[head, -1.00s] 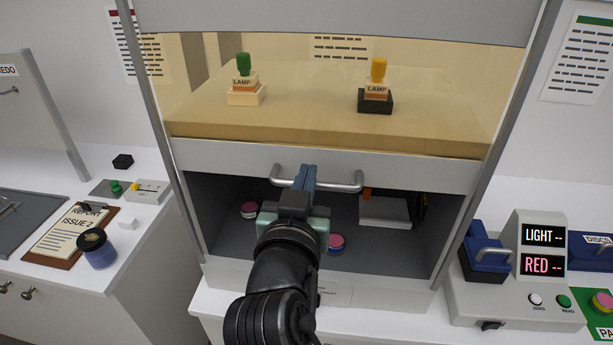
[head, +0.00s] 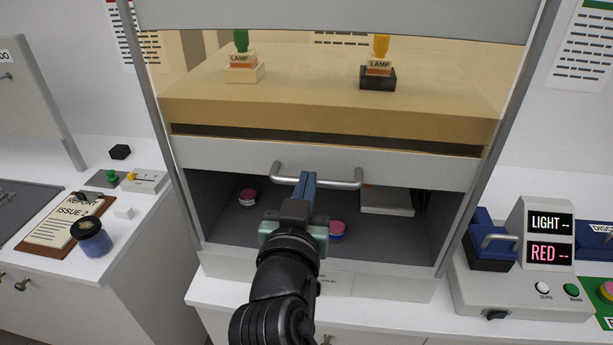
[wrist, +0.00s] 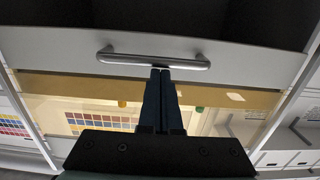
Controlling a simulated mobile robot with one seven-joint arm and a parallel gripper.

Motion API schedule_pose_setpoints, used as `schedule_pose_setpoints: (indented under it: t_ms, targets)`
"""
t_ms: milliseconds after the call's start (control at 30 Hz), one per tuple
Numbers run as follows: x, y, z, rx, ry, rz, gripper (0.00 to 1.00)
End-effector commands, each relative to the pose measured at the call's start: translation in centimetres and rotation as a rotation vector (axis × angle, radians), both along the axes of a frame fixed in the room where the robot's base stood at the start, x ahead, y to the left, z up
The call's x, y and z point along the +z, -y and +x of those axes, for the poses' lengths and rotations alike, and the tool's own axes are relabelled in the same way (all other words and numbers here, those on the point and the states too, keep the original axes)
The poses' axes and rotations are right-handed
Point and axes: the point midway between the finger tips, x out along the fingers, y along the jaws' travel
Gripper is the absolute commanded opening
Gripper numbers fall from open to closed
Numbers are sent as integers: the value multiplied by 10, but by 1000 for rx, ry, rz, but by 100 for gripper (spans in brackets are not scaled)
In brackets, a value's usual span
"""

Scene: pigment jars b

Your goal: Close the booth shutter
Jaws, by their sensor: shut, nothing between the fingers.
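The booth shutter (head: 420,168) is a pale grey panel below an amber see-through pane, with a metal bar handle (head: 340,183). It is partly down; the booth's lower interior (head: 290,212) shows open beneath it. The handle also shows in the wrist view (wrist: 185,62), with the dark opening above it in that picture. My gripper (head: 308,177) is shut and empty at the middle of the handle. In the wrist view, its fingertips (wrist: 161,72) meet the handle's pane-side edge; I cannot tell for sure whether they touch. The handle is not between the fingers.
Two lamp stamps (head: 244,68) (head: 378,72) stand behind the pane. A meter reading LIGHT and RED (head: 524,265) is at right.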

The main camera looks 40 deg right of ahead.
Motion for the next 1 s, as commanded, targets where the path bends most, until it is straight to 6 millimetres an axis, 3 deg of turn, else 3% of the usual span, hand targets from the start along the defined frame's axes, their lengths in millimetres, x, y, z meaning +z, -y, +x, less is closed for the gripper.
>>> schedule_pose_setpoints:
  t_ms: [33, 500, 700, 1000]
  targets:
    - [-28, -1, 1, 1, -6, 5, 0]
    - [-152, -1, 1, 1, -7, 5, 0]
    - [-194, -1, 0, 1, -7, 5, 0]
    - [-229, 0, 1, 1, -5, 4, 0]
